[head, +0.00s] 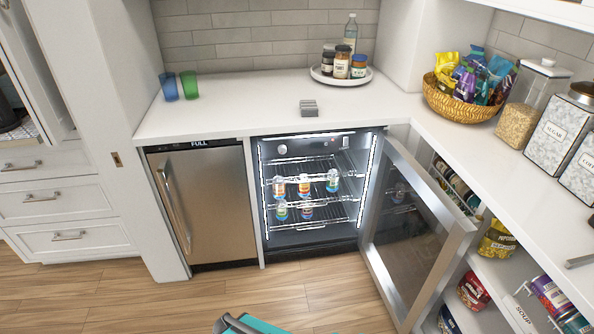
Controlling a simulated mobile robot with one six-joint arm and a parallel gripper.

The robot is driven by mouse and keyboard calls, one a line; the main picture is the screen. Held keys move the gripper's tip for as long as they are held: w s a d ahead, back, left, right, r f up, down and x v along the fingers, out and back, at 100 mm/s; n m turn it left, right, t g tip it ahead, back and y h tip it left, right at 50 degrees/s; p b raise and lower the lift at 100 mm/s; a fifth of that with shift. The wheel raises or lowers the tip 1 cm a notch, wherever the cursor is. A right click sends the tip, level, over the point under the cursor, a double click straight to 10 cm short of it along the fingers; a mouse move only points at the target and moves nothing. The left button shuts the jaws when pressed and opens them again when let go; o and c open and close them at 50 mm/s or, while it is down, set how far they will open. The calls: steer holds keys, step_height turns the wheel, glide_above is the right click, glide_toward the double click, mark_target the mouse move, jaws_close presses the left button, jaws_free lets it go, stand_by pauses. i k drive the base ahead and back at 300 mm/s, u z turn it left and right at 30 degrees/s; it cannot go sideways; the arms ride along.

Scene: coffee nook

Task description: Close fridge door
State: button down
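The small under-counter fridge (310,238) stands in the middle of the head view with its lit interior showing. Several cans stand on its two wire shelves. Its glass door (410,225), framed in steel, is wide open. It is hinged on the fridge's right side and swung out toward me, in front of the right-hand shelves. The door's handle cannot be made out. My gripper's fingers do not show. Only a teal and grey part, likely of my arm, shows at the bottom edge, apart from the door.
A shut steel appliance (205,200) with a handle stands left of the fridge. Open shelves (495,272) with food packs lie behind and right of the door. The wood floor (310,295) before the fridge looks clear. Cups, jars and a basket (465,105) stand on the counter.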

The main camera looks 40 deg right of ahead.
mark_target(413, 238)
steer(key=u, duration=0.1)
steer(key=k, duration=1)
steer(key=z, duration=1.25)
steer(key=i, duration=0.7)
steer(key=z, duration=0.05)
